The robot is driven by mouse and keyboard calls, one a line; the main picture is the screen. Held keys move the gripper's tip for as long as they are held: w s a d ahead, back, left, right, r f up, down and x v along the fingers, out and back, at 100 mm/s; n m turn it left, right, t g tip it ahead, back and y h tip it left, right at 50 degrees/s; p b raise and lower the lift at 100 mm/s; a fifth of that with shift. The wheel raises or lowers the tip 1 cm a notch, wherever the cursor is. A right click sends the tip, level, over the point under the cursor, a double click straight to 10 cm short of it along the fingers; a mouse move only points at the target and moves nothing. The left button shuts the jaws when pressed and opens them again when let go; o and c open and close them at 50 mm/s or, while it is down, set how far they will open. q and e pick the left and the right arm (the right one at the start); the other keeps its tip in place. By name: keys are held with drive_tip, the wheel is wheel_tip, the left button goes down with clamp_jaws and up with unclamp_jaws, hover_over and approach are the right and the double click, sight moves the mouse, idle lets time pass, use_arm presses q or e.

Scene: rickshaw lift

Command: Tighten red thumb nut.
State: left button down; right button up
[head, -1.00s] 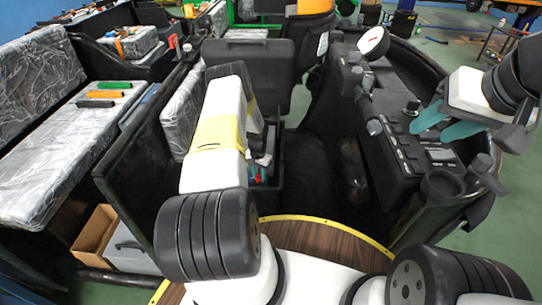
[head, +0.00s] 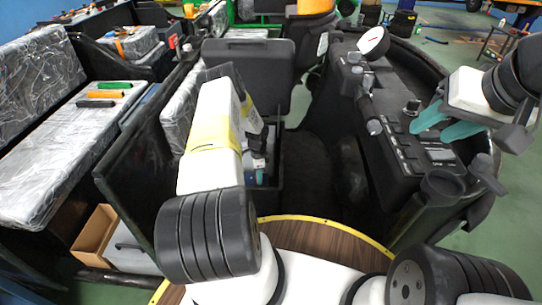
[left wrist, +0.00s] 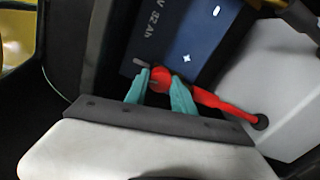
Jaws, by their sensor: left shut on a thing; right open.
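The red thumb nut (left wrist: 159,77) shows in the left wrist view as a round red part on top of a blue battery (left wrist: 188,42) marked "32 Ah". A red cable (left wrist: 222,106) runs from beside it to the lower right. My left gripper (left wrist: 161,86) has its teal fingers on either side of the red nut, shut on it. The nut's thread and seat are hidden. In the head view my left gripper (head: 259,172) reaches down into a dark open box, and the nut cannot be made out there. My right gripper (head: 441,122) is open and empty above the black console.
The black console (head: 395,135) with knobs and a gauge (head: 373,42) stands at the right. A black case lid (head: 250,68) rises behind the left gripper. A wrapped seat (head: 60,150) with coloured tools lies left. The dark floor between is clear.

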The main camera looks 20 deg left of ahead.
use_arm(q)
drive_tip(key=shift+w+m, duration=0.1)
drive_tip(key=shift+m, duration=1.1)
drive_tip(key=c, duration=1.1)
unclamp_jaws()
drive_tip(key=shift+o, duration=0.2)
drive_tip(key=shift+r, duration=0.1)
wheel_tip(320, 180, up, 12)
